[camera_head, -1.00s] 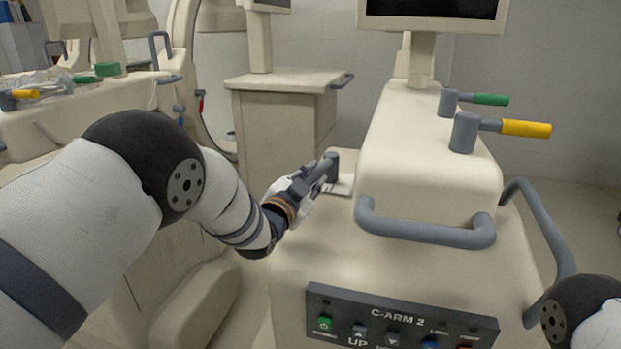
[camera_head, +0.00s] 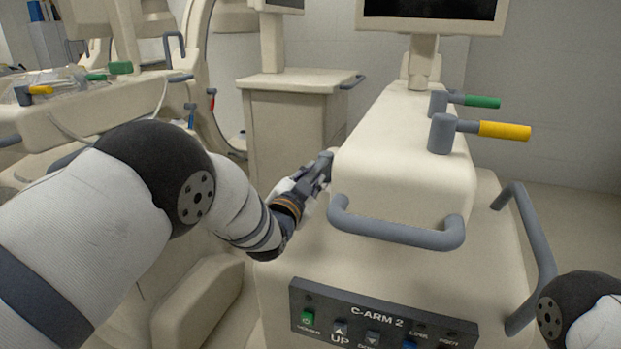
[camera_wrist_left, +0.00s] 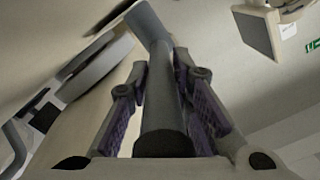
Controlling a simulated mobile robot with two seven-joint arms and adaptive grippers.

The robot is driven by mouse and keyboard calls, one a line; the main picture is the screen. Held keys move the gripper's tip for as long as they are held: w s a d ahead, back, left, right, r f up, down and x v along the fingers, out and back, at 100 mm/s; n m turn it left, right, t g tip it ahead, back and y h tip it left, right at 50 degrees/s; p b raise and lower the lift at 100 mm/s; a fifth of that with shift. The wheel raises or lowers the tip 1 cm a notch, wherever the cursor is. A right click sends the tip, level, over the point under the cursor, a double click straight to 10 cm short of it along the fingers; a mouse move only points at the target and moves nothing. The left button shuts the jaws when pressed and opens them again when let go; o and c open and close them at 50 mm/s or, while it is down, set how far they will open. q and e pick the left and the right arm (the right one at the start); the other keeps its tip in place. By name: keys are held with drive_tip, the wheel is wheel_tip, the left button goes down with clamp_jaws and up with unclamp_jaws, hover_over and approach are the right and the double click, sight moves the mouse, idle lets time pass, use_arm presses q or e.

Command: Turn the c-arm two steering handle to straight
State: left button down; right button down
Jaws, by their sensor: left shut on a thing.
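The C-arm two cart is the cream unit with the "C-ARM 2" panel (camera_head: 375,323) on its front. Its steering handle (camera_wrist_left: 162,95) is a grey bar that runs between the fingers of my left gripper (camera_wrist_left: 160,110) in the left wrist view. In the head view my left gripper (camera_head: 310,180) is at the left side of the cart body, shut on this handle. The handle is mostly hidden there by the gripper and the cart. My right arm shows only at the lower right corner; its gripper is out of view.
A grey push bar (camera_head: 395,233) crosses the cart's front and a side rail (camera_head: 528,235) runs along its right. Green (camera_head: 481,102) and yellow (camera_head: 505,130) levers stand on top. Another cart (camera_head: 290,120) stands behind, with covered equipment (camera_head: 75,115) at the left.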

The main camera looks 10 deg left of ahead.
use_arm(q)
drive_tip(key=shift+s+d+f, duration=0.1)
drive_tip(key=shift+d+f, duration=0.05)
drive_tip(key=c, duration=1.4)
unclamp_jaws()
drive_tip(key=shift+c, duration=0.2)
drive_tip(key=v, duration=1.2)
